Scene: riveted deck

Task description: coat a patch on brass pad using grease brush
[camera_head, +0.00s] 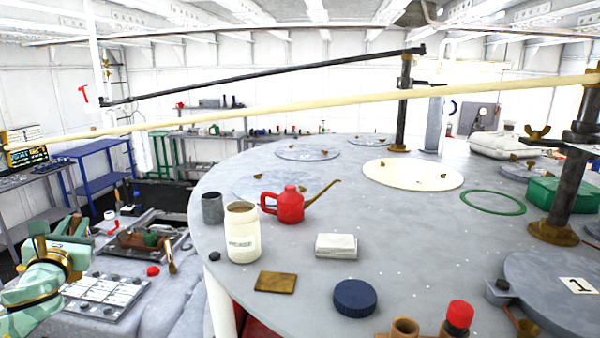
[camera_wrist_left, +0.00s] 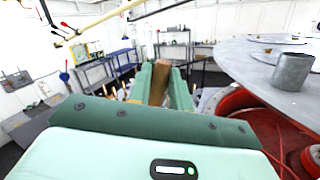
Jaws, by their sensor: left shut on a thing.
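The brass pad (camera_head: 276,282), a small flat brown-gold rectangle, lies on the grey round deck near its front left edge. My left gripper (camera_head: 70,232) is at the far left in the head view, well apart from the pad and off the deck. In the left wrist view its green fingers (camera_wrist_left: 160,88) are shut on a brown wooden piece (camera_wrist_left: 158,82), which looks like the handle of the grease brush. The bristles are hidden or too small to tell. My right gripper is not in view.
On the deck near the pad are a cream jar (camera_head: 242,233), a grey cup (camera_head: 212,208), a red oil can (camera_head: 290,206), a folded white cloth (camera_head: 336,246) and a dark blue disc (camera_head: 355,298). A lower grey surface with a plate (camera_head: 105,294) lies left of the deck.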

